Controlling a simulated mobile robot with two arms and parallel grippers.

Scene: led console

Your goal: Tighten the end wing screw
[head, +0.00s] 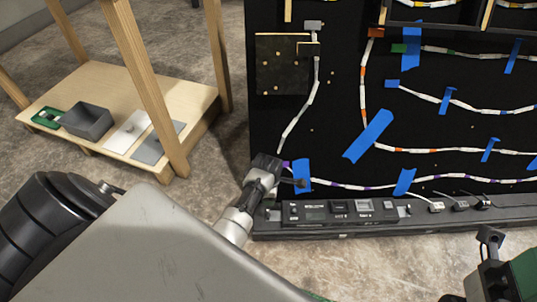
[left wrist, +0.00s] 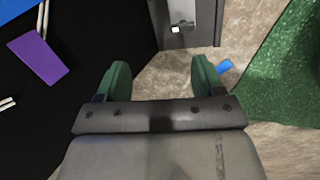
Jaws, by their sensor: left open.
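The console strip (head: 340,212), a long dark bar with small modules, runs along the foot of the black panel. My left gripper (head: 280,178) is in front of the panel's lower left, just above the strip's left end. In the left wrist view my left gripper (left wrist: 160,80) is open, its green-padded fingers apart with nothing between them. Beyond the fingers a small bright metal piece (left wrist: 182,28) sits on a dark grey bar; I cannot tell if it is the end wing screw. My right gripper (head: 490,238) is at the lower right, its jaw state unclear.
The black panel (head: 330,130) carries white cables held by blue tape (head: 368,136). A purple tag (left wrist: 38,57) shows in the left wrist view. A wooden rack (head: 100,90) with a grey box (head: 87,121) stands at the left. Bare floor (head: 205,190) lies between.

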